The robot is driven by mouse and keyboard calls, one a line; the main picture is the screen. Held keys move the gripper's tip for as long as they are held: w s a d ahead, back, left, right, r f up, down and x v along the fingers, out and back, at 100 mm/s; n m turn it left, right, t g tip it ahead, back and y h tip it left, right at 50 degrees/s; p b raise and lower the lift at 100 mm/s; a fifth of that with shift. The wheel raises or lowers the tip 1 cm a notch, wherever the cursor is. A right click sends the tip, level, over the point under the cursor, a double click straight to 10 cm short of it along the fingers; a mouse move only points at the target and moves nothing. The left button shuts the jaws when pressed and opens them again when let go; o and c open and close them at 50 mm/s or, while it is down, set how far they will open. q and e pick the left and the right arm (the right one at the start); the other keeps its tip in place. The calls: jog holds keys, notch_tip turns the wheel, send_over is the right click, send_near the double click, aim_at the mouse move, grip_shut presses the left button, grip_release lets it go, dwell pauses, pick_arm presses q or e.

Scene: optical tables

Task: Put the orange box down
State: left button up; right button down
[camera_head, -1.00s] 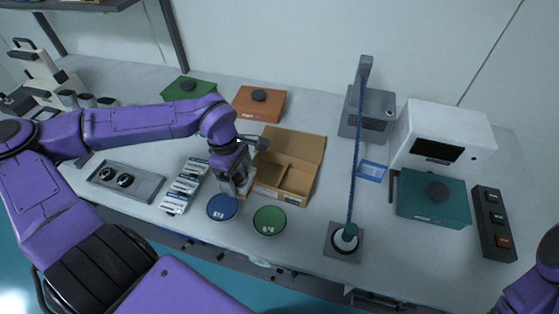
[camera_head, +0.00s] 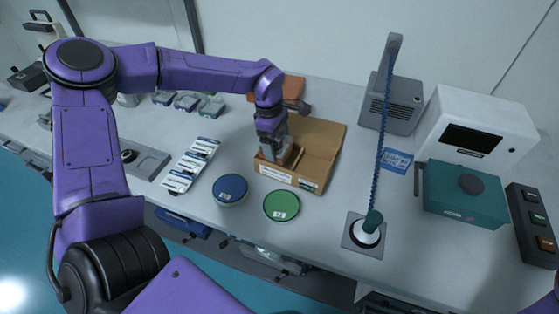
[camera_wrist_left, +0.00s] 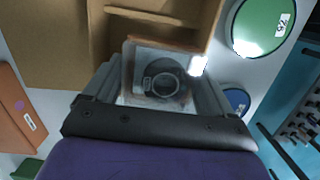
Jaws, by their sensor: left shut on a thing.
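My left gripper (camera_head: 277,150) points down at the left compartment of the open cardboard box (camera_head: 318,137). It is shut on a small box with a clear greyish top, a dark round part and an orange-brown edge, the orange box (camera_wrist_left: 158,82), seen between the fingers in the left wrist view. The held box is over or inside that compartment; its underside is hidden, so I cannot tell whether it touches the floor. The cardboard box also shows in the left wrist view (camera_wrist_left: 60,40). My right gripper is out of view.
A blue disc (camera_head: 230,188) and a green disc (camera_head: 281,205) lie in front. White packets (camera_head: 190,165) lie left. A larger orange case (camera_head: 293,88) stands behind my gripper. A round-based stand (camera_head: 368,230) and a teal case (camera_head: 465,190) are right.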

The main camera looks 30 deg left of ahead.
pick_arm(q)
jog(key=shift+w+f, duration=0.4)
jog(key=shift+f, duration=0.05)
jog(key=f+b, duration=0.2)
jog(key=w+f+b, duration=0.1)
jog(key=f+b, duration=0.1)
jog(key=b, duration=0.1)
jog(key=shift+f, duration=0.3)
jog(key=shift+r, duration=0.15)
jog(key=shift+s+r, duration=0.1)
jog(key=shift+r, duration=0.1)
jog(key=shift+f, duration=0.15)
jog(key=o, duration=0.8)
jog(key=r, duration=0.4)
jog(key=a+r, duration=0.1)
jog(key=r, duration=0.3)
jog(key=r+b, duration=0.1)
jog(key=r, duration=0.3)
jog(key=shift+s+a+r, duration=0.1)
jog(key=shift+a, duration=0.3)
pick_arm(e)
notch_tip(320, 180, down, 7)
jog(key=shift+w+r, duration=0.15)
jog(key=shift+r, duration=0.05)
